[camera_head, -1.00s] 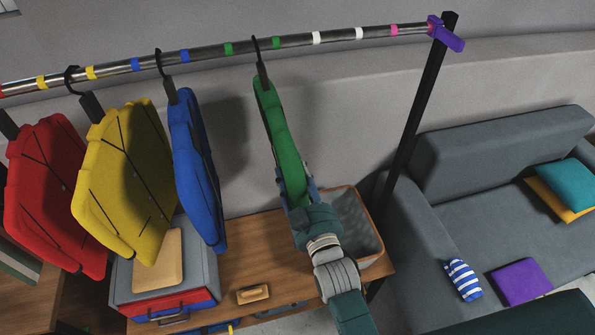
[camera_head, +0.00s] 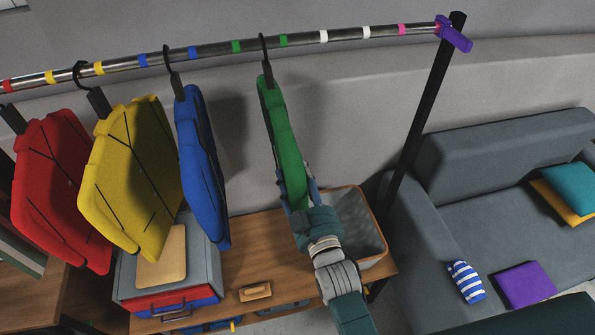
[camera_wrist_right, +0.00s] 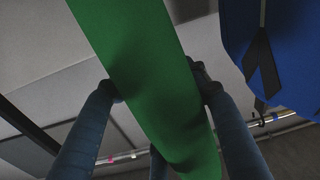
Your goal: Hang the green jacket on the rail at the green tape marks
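The green jacket (camera_head: 281,135) hangs edge-on in the head view. Its dark hook (camera_head: 263,48) is at the rail (camera_head: 210,50), between the two green tape marks, left (camera_head: 236,46) and right (camera_head: 284,40). Whether the hook bears on the rail cannot be told. My right gripper (camera_head: 298,190) is at the jacket's lower part, fingers partly hidden by it. In the right wrist view the fingers (camera_wrist_right: 155,85) lie against both sides of the green jacket (camera_wrist_right: 150,70), closed on it. My left gripper is in neither view.
Blue (camera_head: 200,165), yellow (camera_head: 130,180) and red (camera_head: 60,190) jackets hang left of the green one. A bench (camera_head: 240,265) below bears a grey-and-red box (camera_head: 205,255) and a bin (camera_head: 355,225). A black post (camera_head: 428,110) and grey sofa (camera_head: 480,220) are right.

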